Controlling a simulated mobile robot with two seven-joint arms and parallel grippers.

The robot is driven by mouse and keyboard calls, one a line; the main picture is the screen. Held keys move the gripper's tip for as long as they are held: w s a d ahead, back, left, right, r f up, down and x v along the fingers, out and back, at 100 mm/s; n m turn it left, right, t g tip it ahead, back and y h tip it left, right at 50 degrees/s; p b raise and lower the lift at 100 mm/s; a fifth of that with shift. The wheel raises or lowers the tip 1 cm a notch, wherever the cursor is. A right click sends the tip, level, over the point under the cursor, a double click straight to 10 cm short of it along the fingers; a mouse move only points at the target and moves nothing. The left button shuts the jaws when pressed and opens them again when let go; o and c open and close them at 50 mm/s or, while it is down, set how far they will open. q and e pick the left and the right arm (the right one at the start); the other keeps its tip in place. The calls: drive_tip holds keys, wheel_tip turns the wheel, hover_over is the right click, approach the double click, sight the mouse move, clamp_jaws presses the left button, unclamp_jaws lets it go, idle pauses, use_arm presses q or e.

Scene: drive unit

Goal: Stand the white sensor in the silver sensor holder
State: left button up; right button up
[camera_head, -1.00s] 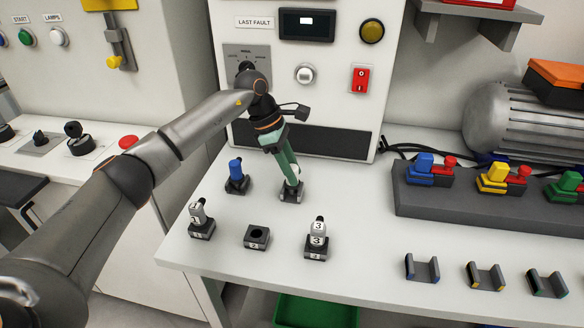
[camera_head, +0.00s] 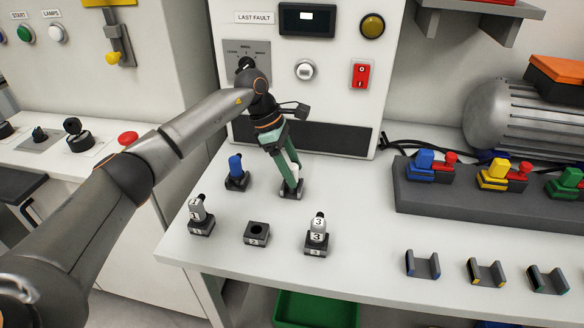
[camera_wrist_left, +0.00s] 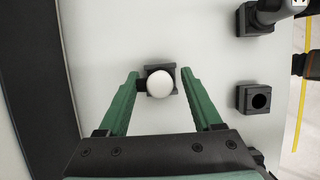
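The white sensor (camera_wrist_left: 160,83) shows in the left wrist view as a round white top over a small dark square base (camera_wrist_left: 152,70). It appears to stand upright in that base. My left gripper (camera_wrist_left: 161,75) has its green fingers on either side of the sensor, with gaps showing between fingers and sensor. In the head view my left gripper (camera_head: 291,188) points down at the base on the table, and its fingers mostly hide the sensor. I cannot tell whether this base is silver. My right gripper is not in view.
A blue sensor (camera_head: 236,168) stands in a base to the left. Several U-shaped brackets (camera_head: 422,265) lie at the right. The control panel (camera_head: 340,137) rises behind.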

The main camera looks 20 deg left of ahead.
use_arm(q)
drive_tip(key=p+v, duration=0.1)
drive_tip(key=v, duration=0.4)
drive_tip(key=d+p+v, duration=0.1)
drive_tip(key=p+v, duration=0.1)
drive_tip(key=v, duration=0.4)
drive_tip(key=p+v, duration=0.2)
drive_tip(key=v, duration=0.4)
drive_tip(key=shift+w+d+r, duration=0.15)
drive_tip(key=shift+d+r, duration=0.1)
drive_tip(key=shift+r, duration=0.15)
drive_tip(key=shift+f, duration=0.1)
